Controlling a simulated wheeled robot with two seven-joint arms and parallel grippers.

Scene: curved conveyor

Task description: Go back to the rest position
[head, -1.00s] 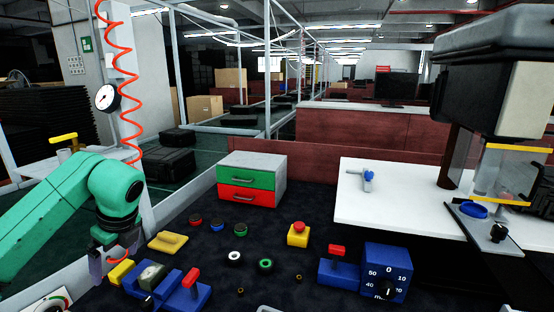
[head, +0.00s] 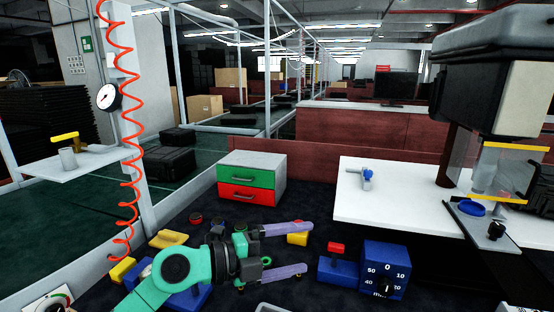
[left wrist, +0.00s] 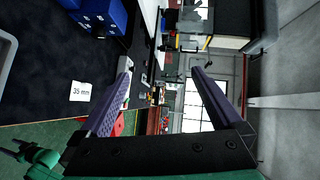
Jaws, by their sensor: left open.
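My left gripper (head: 287,250) is over the dark work surface in the head view, with its arm coming in from the bottom left. Its two purple fingers point right and are spread wide apart, with nothing between them. It hides part of the yellow button box (head: 297,239) and some of the small rings. In the left wrist view the fingers of my left gripper (left wrist: 163,85) are also apart and empty. My right gripper is not in view.
A blue dial box (head: 386,270) and a blue block with a red-topped lever (head: 338,270) stand right of the gripper. A green and red drawer unit (head: 252,178) stands behind it. A white table (head: 400,205) is at the right. A red coiled hose (head: 126,120) hangs at the left.

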